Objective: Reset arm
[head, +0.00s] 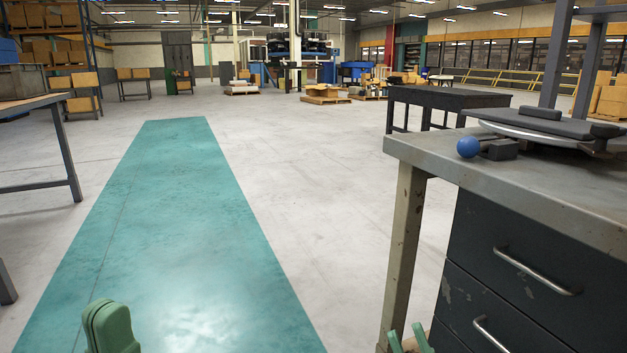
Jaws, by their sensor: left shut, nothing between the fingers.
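My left gripper (110,328) shows at the bottom left edge as green fingers pressed together, shut and empty above the teal floor strip. My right gripper (409,343) shows at the bottom edge as two green fingertips spread apart, beside the workbench leg. Most of both grippers is cut off by the frame. A blue ball knob (468,147) sits at the near left end of a dark flat device (545,128) on the workbench. Both grippers are well apart from it. I cannot make out a whole arbor press.
The grey metal workbench (430,152) with dark drawers (530,245) stands at the right. A dark table (450,98) stands behind it, another table (45,103) at the left. The teal strip (175,210) and floor between are clear. Pallets with boxes (325,95) lie far back.

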